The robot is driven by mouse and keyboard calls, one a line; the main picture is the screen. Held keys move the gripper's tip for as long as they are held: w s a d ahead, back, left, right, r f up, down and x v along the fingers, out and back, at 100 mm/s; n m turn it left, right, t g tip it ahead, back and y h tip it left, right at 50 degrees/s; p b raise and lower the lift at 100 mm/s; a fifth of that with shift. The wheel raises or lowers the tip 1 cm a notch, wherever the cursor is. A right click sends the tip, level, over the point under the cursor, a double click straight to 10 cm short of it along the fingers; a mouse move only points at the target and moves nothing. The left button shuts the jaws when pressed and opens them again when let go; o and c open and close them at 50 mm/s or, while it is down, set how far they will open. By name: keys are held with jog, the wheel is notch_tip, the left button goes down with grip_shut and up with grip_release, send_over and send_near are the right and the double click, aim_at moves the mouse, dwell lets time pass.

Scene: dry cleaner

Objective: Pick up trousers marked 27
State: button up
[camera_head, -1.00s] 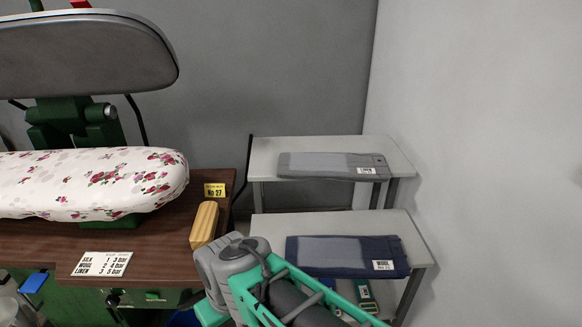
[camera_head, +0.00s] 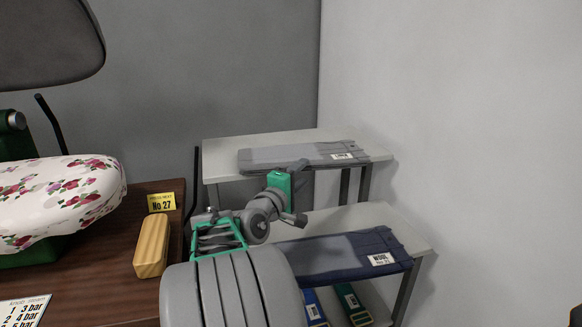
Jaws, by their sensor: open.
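Navy folded trousers (camera_head: 345,254) lie flat on the front grey shelf. Their white label reads WOOL with a number line too small to read surely. Grey folded trousers (camera_head: 295,156) lie on the rear, higher shelf, and their label is also too small to read surely. A yellow tag (camera_head: 162,202) on the press table reads No 27. My gripper (camera_head: 298,192) is open and empty. In the picture it lies between the two pairs, over the left part of the shelves. My arm covers the left end of the navy pair.
The rear shelf (camera_head: 222,148) and front shelf (camera_head: 385,217) stand against the right wall. Under the front shelf are blue (camera_head: 313,306) and green (camera_head: 350,300) items. At left are a wooden block (camera_head: 152,246) and a floral press pad (camera_head: 60,195).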

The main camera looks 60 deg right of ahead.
aim_at(311, 169)
jog(key=d, duration=0.4)
jog(key=s+d+b, duration=0.1)
jog(key=d, duration=0.1)
jog(key=shift+d+f, duration=0.15)
jog(key=shift+d, duration=0.15)
jog(key=shift+w, duration=0.1)
jog(key=shift+c, duration=0.6)
grip_shut()
